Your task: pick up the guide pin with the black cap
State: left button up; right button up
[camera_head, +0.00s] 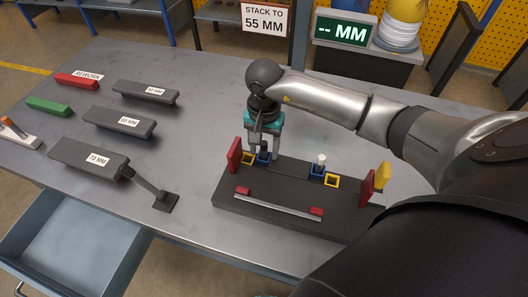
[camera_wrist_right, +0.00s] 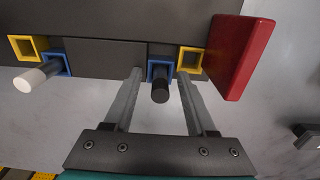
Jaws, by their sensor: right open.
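The guide pin with the black cap (camera_wrist_right: 160,92) stands in a blue square socket (camera_wrist_right: 153,66) on the dark fixture block (camera_head: 275,185). My right gripper (camera_head: 263,153) is over that socket, pointing down. In the right wrist view its two fingers (camera_wrist_right: 159,78) are apart, one on each side of the black cap, with gaps to it. In the head view the gripper mostly hides this pin. A second pin with a white cap (camera_head: 321,159) stands in another blue socket (camera_head: 317,170). My left gripper is in neither view.
Yellow sockets (camera_head: 332,181) sit beside the blue ones. A red upright plate (camera_head: 234,155) stands close to my right gripper; another (camera_head: 367,188) is at the block's right end. Grey labelled blocks (camera_head: 120,122) lie at left. The table between them and the fixture is mostly clear.

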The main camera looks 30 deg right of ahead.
jog(key=shift+c, duration=0.4)
grip_shut()
jog(key=shift+r, duration=0.1)
